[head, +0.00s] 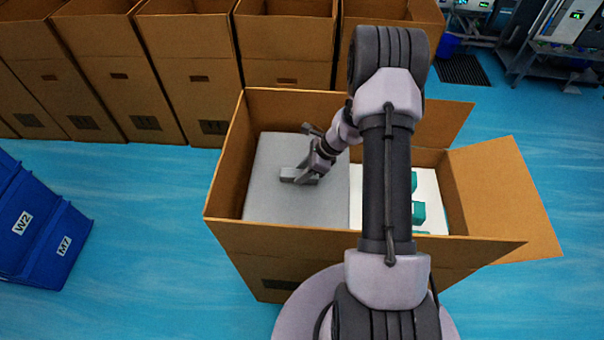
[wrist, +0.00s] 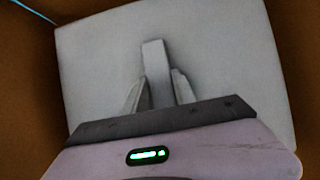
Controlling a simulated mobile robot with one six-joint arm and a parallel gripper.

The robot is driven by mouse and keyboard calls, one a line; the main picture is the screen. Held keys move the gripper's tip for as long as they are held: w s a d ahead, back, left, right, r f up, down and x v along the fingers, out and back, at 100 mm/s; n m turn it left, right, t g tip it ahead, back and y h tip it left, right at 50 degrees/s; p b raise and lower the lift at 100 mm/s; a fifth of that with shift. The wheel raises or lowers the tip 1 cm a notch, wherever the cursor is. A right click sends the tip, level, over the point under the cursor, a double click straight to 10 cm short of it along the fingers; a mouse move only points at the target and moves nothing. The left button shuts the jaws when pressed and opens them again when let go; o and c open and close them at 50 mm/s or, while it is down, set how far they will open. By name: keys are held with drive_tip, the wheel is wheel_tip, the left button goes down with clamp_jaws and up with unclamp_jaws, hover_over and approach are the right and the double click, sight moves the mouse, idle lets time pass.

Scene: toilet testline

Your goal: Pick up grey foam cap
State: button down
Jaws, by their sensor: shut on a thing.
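The grey foam cap (head: 290,207) is a flat light-grey block inside the left half of an open cardboard box. A raised grip bar on it lies between my fingers. My gripper (head: 291,175) is over the middle of the cap, shut on this bar. In the wrist view the cap (wrist: 225,65) fills most of the picture, and my gripper (wrist: 158,92) has one finger on each side of the bar. The cap looks level in the box; I cannot tell whether it is lifted. My arm hides part of the box's right half.
The cardboard box (head: 370,245) has its right flap (head: 505,195) folded out. Its right half shows a white surface with teal blocks (head: 418,213). More open cardboard boxes (head: 190,70) stand in a row behind. Blue bins (head: 40,230) stand at left. Blue floor is clear between.

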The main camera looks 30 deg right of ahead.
wheel_tip(320, 180, up, 25)
drive_tip(key=p, duration=1.7)
